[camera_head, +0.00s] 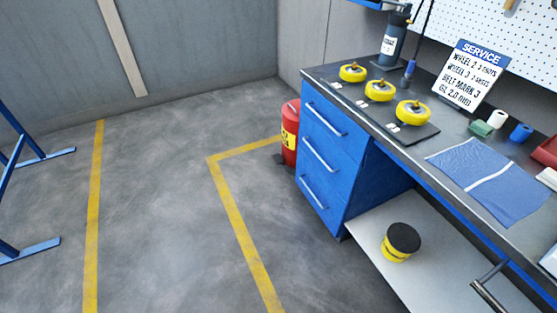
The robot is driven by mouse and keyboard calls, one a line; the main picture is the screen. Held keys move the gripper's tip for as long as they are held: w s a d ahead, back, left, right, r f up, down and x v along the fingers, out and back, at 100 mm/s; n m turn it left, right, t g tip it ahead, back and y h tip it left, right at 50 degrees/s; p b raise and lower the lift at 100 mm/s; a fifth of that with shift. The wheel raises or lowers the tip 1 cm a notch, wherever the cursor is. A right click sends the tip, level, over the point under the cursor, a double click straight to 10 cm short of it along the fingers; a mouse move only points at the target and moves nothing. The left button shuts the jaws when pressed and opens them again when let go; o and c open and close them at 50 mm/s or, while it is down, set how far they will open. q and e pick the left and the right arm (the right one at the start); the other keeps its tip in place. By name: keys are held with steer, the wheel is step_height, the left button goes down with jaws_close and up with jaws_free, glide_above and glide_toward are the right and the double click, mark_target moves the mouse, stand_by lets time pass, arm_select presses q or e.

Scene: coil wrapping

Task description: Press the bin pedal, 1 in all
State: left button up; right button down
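A red bin (291,131) with a yellow label stands on the floor, against the left end of the blue workbench. A small dark piece that looks like its pedal (280,159) sticks out low on its left side, near the floor. The bin's right side is hidden by the drawer cabinet. Neither of my grippers shows in the head view.
The blue drawer cabinet (327,165) stands right of the bin. The worktop holds several yellow wheels (379,91), a service sign (468,75) and a blue cloth (487,180). A black-and-yellow container (401,243) sits on the lower shelf. A blue stand (38,251) is at left; the floor between is clear.

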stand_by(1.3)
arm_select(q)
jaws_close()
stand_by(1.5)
